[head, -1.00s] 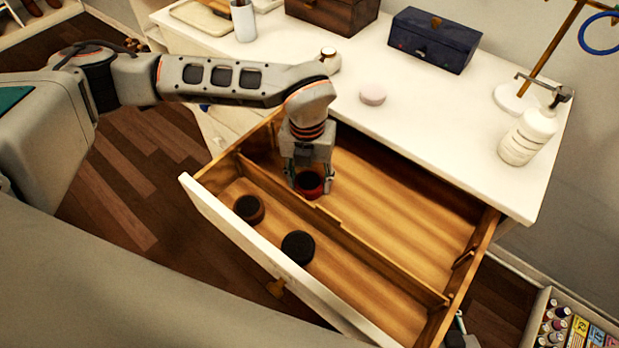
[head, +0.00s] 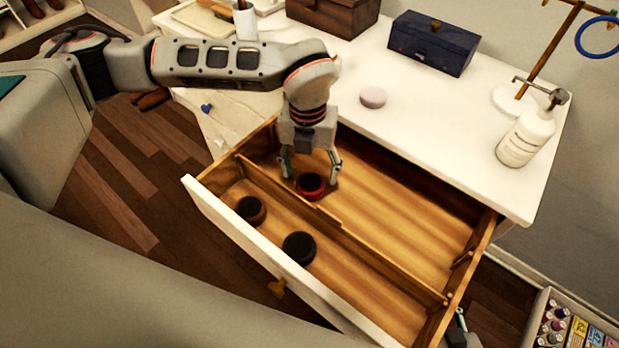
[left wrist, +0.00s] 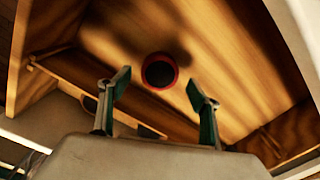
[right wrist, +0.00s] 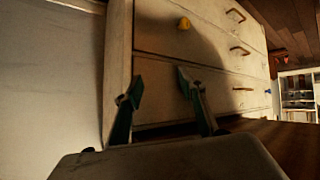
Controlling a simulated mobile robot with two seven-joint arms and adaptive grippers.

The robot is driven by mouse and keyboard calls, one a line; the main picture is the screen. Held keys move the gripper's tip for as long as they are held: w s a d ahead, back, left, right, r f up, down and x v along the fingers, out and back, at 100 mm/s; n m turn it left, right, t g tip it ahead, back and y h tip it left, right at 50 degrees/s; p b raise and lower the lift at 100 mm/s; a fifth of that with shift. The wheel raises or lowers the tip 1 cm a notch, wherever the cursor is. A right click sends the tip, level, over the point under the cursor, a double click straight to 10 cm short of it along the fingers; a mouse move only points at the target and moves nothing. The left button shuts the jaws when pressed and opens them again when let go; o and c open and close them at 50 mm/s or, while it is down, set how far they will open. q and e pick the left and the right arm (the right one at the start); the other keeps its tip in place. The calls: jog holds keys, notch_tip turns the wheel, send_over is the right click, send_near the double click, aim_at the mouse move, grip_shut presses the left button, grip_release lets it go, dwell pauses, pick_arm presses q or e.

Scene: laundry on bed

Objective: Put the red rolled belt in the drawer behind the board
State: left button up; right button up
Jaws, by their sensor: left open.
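The red rolled belt (head: 311,188), red outside with a dark centre, lies on the drawer floor behind the wooden board (head: 375,262), close to it, in the compartment on the desk side. In the left wrist view the belt (left wrist: 160,71) sits ahead of the fingertips. My left gripper (head: 311,174) is open just above the belt, its fingers spread to either side and apart from it. The open drawer (head: 410,200) is pulled out from the white desk. In the right wrist view my right gripper (right wrist: 160,82) is open and empty, facing a drawer front.
A brown roll (head: 250,209) and a black roll (head: 298,248) lie in the front compartment. The rear compartment is clear to the right of the belt. On the desk stand a blue box (head: 432,41), a pink round item (head: 373,97) and a white bottle (head: 526,138).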

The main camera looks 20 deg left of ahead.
aim_at(309, 182)
pick_arm(q)
notch_tip(309, 182, up, 8)
jog(key=shift+p, duration=0.4)
jog(key=shift+a+f, duration=0.1)
jog(key=shift+f, duration=0.05)
